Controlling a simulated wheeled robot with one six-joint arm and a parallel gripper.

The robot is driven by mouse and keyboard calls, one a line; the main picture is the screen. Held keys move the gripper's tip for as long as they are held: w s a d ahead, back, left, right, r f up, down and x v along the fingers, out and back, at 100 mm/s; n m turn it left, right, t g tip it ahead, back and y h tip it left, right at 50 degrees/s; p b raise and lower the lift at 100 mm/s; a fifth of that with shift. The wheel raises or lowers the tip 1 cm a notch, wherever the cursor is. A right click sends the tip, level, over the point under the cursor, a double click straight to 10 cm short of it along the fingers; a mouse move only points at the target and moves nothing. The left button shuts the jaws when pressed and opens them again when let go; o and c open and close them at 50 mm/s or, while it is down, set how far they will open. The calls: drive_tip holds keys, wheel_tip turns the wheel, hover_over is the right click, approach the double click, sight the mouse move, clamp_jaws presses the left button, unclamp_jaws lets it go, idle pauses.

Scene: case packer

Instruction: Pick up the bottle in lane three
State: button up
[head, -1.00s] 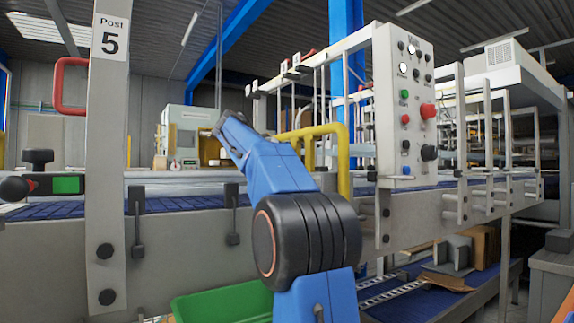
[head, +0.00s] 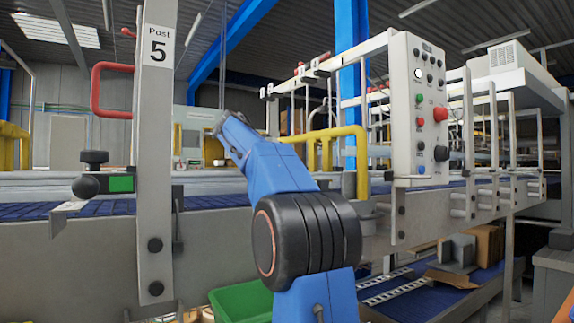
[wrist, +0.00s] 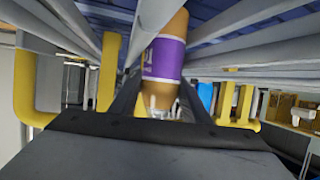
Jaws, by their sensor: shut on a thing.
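In the wrist view an amber-brown bottle (wrist: 165,58) with a purple label stands out at the top centre, between pale lane rails. My gripper (wrist: 162,104) is shut on it, with a dark finger on each side of its near end.
A grey post marked 5 (head: 155,150) with a red handle (head: 108,90) stands left of my arm. A control panel (head: 418,110) hangs at the right. Yellow tubing (head: 340,133) stands behind my arm. A blue conveyor belt (head: 100,207) runs across, and a green bin (head: 240,302) sits low in front.

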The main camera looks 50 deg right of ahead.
drive_tip(key=shift+a, duration=0.2)
drive_tip(key=o, duration=1.3)
drive_tip(key=shift+o, duration=0.2)
drive_tip(key=shift+a, duration=0.15)
drive_tip(key=shift+v, duration=8.55)
